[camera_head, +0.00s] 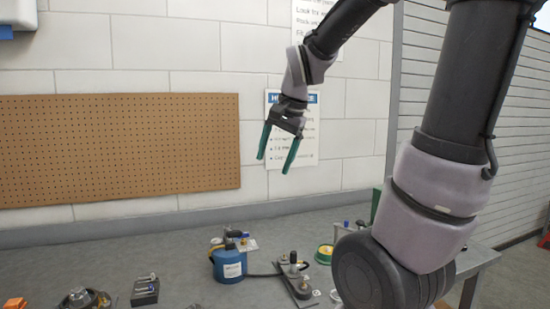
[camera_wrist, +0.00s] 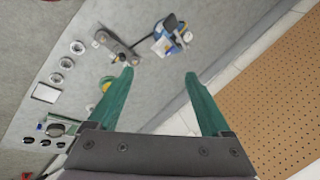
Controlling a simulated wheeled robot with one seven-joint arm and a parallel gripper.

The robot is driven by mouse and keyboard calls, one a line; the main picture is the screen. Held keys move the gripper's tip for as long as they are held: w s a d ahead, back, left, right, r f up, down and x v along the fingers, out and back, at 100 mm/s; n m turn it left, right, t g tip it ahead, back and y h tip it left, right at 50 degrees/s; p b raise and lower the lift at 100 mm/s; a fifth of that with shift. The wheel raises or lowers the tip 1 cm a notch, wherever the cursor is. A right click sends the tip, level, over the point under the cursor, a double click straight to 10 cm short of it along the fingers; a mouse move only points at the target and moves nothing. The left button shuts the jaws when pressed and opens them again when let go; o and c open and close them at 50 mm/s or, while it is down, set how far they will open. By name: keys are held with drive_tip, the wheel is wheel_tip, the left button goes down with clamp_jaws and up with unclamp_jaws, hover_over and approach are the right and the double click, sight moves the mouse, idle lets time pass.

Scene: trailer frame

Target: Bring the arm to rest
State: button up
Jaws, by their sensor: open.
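My gripper (camera_head: 277,158) hangs in the air above the workbench, in front of the white block wall. Its two green fingers are apart and point down, with nothing between them. In the wrist view my gripper (camera_wrist: 158,76) also shows open and empty, with the bench far below its fingertips. My arm comes down from the top right of the head view, and its lower links hide part of the bench's right side.
The grey workbench (camera_head: 150,245) carries a blue canister (camera_head: 229,262), a dark fixture with posts (camera_head: 296,278), a green and yellow ring (camera_head: 324,254) and a small black block (camera_head: 145,290). A pegboard (camera_head: 120,145) and a paper notice (camera_head: 305,150) are on the wall behind.

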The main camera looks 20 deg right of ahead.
idle(0.3)
drive_tip(key=s+d+r+n+t, duration=0.1)
drive_tip(key=s+r+n+t, duration=0.2)
drive_tip(key=s, duration=0.6)
drive_tip(key=n, duration=0.2)
drive_tip(key=shift+s+d+r+n, duration=0.2)
drive_tip(key=shift+s+r+n, duration=0.1)
